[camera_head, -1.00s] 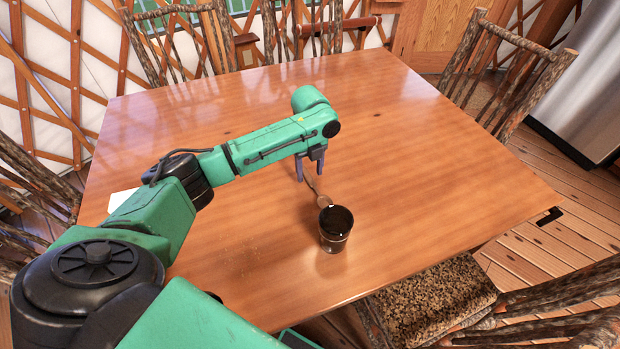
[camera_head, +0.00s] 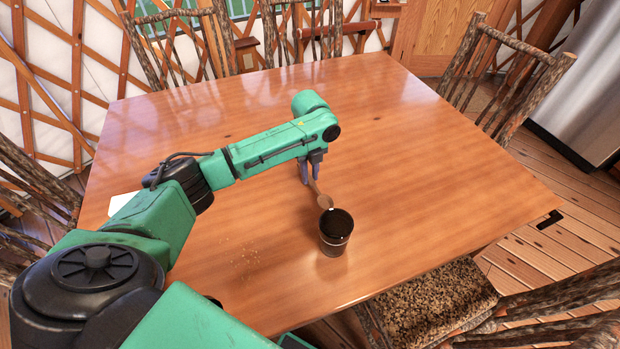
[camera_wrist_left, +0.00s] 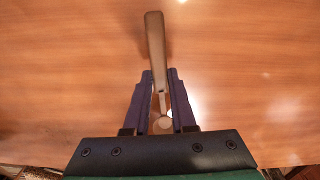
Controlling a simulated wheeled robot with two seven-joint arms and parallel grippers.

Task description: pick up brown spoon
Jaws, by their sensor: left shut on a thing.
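The brown spoon (camera_head: 325,201) is on the wooden table, its bowl just behind the dark cup. In the left wrist view its handle (camera_wrist_left: 154,50) runs up between the fingers, with the pale bowl (camera_wrist_left: 163,124) near the gripper's base. My left gripper (camera_head: 311,180) points down and is shut on the spoon's handle, close to the tabletop. It also shows in the left wrist view (camera_wrist_left: 160,88). I cannot tell whether the spoon is lifted at all. My right gripper is not in view.
The dark cup (camera_head: 336,233) stands upright just in front of the spoon's bowl. Crumbs (camera_head: 245,257) lie on the wooden table (camera_head: 430,170) left of the cup. A white item (camera_head: 122,201) is partly hidden behind my left arm. The table's right side is clear. Rustic chairs surround it.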

